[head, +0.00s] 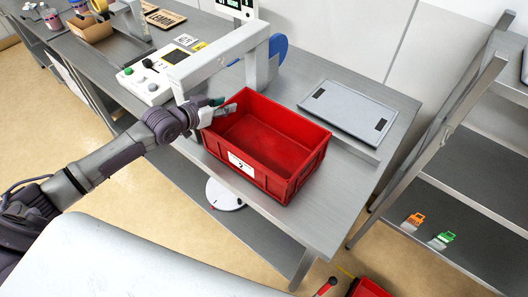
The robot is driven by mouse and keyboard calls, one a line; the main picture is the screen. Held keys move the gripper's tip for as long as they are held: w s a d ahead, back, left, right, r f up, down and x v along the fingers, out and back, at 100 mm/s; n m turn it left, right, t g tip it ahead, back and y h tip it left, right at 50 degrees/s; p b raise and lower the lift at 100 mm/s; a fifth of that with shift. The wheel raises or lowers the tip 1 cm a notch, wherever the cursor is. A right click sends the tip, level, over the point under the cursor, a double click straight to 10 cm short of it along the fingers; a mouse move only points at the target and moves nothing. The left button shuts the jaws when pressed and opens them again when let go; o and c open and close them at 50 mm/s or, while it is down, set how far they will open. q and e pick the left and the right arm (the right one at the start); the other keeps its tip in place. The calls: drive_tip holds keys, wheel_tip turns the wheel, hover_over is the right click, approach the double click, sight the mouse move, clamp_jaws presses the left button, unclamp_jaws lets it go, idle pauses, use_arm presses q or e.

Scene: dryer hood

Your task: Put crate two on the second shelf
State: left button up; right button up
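A red open crate (292,183) with a white label reading "2" sits on the grey metal table (345,185), near its front edge. It looks empty. My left gripper (222,108) is at the crate's left rim, near its back left corner. Its fingertips overlap the rim, and I cannot tell whether they are closed on it. My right gripper is not in view.
A grey frame arch (222,56) and a control box with buttons (148,84) stand behind and left of the crate. A flat grey plate (348,110) lies to its right. Another red container (368,289) shows at the bottom edge. Floor separates table and rack.

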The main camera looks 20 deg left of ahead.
use_arm(q)
drive_tip(key=shift+w+f, duration=0.1)
drive_tip(key=shift+w, duration=0.1)
drive_tip(key=shift+s, duration=0.1)
clamp_jaws()
drive_tip(key=shift+r+p, duration=0.35)
idle(0.4)
